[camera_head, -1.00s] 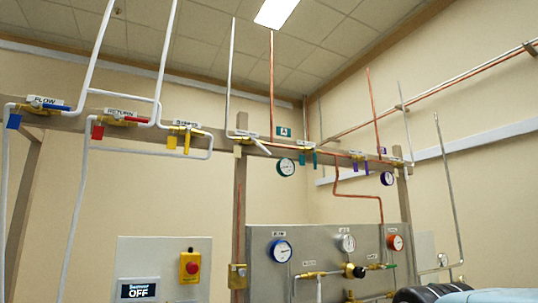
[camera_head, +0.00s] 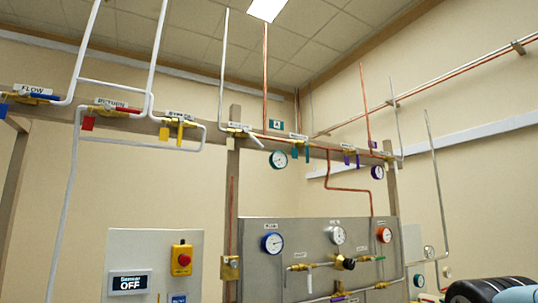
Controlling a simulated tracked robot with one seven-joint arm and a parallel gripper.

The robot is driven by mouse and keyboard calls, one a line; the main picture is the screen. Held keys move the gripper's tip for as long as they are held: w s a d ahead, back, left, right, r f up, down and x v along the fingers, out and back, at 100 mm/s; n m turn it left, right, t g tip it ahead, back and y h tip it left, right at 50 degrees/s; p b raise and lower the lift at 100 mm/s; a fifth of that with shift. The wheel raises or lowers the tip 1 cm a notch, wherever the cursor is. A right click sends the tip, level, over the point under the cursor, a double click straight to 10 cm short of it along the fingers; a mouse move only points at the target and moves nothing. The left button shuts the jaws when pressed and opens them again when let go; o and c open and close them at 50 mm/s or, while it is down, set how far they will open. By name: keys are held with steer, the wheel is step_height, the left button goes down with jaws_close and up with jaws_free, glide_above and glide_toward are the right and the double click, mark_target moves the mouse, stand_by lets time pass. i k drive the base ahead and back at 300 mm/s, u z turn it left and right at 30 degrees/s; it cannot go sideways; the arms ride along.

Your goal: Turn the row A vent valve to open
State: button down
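Several small valves sit along a wooden rail on the wall. The three at left have labels reading FLOW (camera_head: 37,90), RETURN (camera_head: 112,103) and a blurred one over a yellow-handled valve (camera_head: 180,124). Further right are a valve with a pale lever slanting down to the right (camera_head: 244,132), a teal-handled valve (camera_head: 298,143) and a purple-handled valve (camera_head: 350,153). A teal sign with an A (camera_head: 275,124) hangs above the rail. The labels there are too small to read, so I cannot tell which valve is the row A vent. My gripper is not in view.

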mark_target(244, 130)
steer(key=z, duration=0.1)
steer(key=i, duration=1)
steer(key=u, duration=0.05)
